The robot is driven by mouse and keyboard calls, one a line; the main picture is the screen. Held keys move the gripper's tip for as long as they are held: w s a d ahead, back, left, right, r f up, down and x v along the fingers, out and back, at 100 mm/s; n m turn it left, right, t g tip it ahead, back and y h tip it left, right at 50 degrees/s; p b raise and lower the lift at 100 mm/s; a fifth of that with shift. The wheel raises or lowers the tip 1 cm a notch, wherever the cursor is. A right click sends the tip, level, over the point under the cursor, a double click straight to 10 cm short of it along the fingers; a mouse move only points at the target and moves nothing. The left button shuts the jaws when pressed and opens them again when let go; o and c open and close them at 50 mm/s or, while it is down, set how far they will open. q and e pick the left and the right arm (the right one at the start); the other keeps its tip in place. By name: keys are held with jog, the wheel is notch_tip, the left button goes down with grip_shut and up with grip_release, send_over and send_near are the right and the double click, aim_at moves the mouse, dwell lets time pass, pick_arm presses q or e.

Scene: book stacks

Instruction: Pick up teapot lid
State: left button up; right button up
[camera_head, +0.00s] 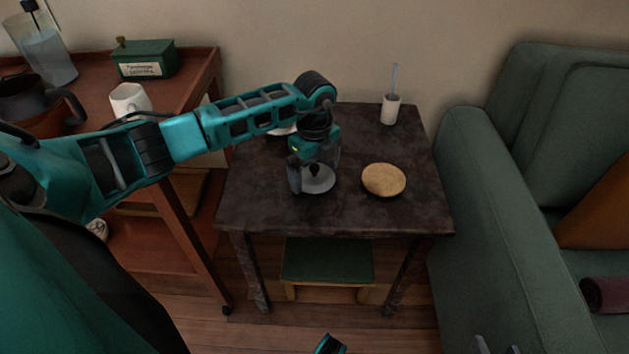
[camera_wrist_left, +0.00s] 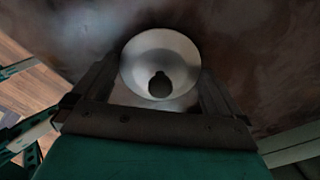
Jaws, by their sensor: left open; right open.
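The teapot lid (camera_head: 319,184) is a round, pale grey disc with a dark knob, lying on the dark side table. It also shows in the left wrist view (camera_wrist_left: 140,56), with its knob (camera_wrist_left: 160,86) between the fingers. My left gripper (camera_head: 314,176) points down over the lid, its fingers open on either side of the knob. I cannot tell whether the fingers touch the lid. My right gripper (camera_head: 496,347) is only partly in view at the bottom edge, open and far from the table.
On the dark table (camera_head: 250,205) are a tan round disc (camera_head: 384,180), a white cup with a straw (camera_head: 390,110) and a partly hidden white item behind my arm. A wooden cart (camera_head: 200,75) at left holds a green box (camera_head: 145,60) and white mug (camera_head: 129,101). A green sofa (camera_head: 490,220) stands right.

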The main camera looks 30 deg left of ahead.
pick_arm(q)
jog(key=c, duration=0.7)
